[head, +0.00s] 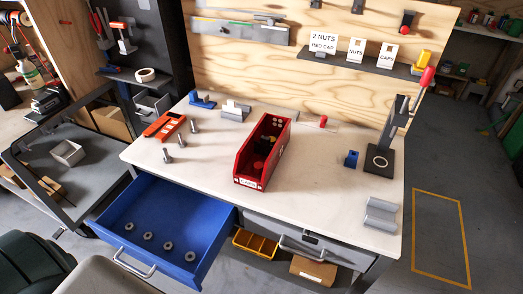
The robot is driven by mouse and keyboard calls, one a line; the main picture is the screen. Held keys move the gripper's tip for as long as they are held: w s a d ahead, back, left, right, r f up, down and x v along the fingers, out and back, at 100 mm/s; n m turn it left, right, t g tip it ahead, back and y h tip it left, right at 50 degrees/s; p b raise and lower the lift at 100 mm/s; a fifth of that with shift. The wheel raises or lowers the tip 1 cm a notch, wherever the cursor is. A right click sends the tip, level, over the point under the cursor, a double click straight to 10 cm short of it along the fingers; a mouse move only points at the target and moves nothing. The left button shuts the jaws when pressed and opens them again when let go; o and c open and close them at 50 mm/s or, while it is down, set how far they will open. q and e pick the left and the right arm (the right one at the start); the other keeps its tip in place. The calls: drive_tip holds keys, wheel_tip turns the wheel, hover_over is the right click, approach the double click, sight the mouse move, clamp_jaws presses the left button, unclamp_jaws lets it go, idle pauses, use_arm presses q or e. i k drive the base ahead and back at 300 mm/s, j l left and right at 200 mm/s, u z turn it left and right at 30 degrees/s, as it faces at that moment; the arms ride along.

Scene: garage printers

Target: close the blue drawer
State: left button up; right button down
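The blue drawer (187,217) is pulled out from under the left half of the white-topped workbench. It has a light metal handle (133,263) along its front face, facing the lower left. Several grey nut-like rings lie on its floor. Neither of my grippers shows in the head view, and nothing touches the drawer handle.
The workbench (333,183) carries a red bin (251,178), an orange tool (163,126), several bolts and a black stand (383,150). A closed grey drawer (310,243) sits right of the blue one. A dark-framed cart (60,165) stands left. Floor is clear at right.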

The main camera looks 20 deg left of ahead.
sight(200, 224)
drive_tip(key=k+l+u, duration=0.1)
drive_tip(key=u, duration=1.95)
drive_tip(key=k+l, duration=0.05)
